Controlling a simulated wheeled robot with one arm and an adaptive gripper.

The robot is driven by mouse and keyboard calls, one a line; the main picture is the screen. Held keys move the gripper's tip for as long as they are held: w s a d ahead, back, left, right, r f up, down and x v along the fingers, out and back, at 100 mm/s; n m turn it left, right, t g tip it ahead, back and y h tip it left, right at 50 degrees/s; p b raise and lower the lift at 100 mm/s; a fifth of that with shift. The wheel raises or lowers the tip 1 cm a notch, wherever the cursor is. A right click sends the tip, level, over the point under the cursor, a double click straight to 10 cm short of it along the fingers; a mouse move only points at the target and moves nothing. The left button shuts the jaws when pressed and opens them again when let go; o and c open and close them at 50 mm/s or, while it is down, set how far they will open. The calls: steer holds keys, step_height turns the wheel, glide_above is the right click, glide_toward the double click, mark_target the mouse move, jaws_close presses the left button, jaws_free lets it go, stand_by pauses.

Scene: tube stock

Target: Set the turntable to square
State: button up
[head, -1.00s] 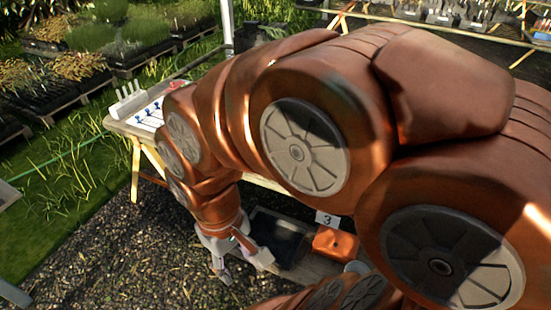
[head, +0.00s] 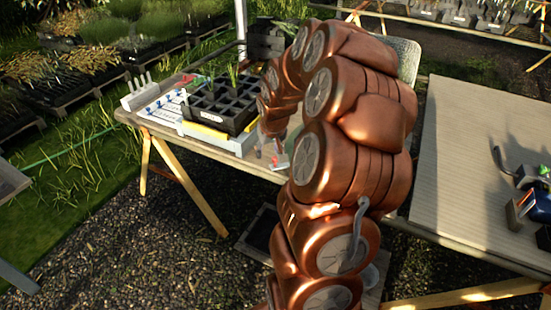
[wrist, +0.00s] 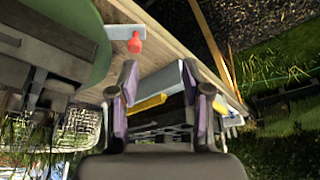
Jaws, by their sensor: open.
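A round green disc (wrist: 85,58), which looks like the turntable, fills the upper left of the wrist view and is cut off by the frame. A dark grey item lies across it. A grey bar with a red knob (wrist: 135,42) is beside the disc's edge. My gripper (wrist: 160,78) is open with nothing between its fingers, below and right of the knob in the picture. In the head view my gripper (head: 273,155) is low by the table's front edge, right of the black cell tray. My arm hides the turntable there, so its angle cannot be told.
The black cell tray (head: 228,103) with a few seedlings sits on a pale grey base (head: 238,143) with a yellow strip. The wooden table's front edge (head: 165,135) is close to my gripper. Another bench (head: 470,150) at right holds small devices.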

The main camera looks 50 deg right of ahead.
glide_toward(275, 158)
steer(key=f, duration=0.2)
steer(key=shift+m, duration=0.3)
steer(key=shift+w+p+x, duration=0.15)
steer(key=shift+p+x, duration=0.35)
steer(key=shift+x, duration=1.3)
steer(key=shift+w+p+x, duration=0.1)
steer(key=shift+p+x, duration=0.4)
steer(key=shift+x, duration=1.35)
steer(key=shift+d+r, duration=0.15)
steer(key=shift+r, duration=0.05)
steer(key=shift+c, duration=0.4)
jaws_close()
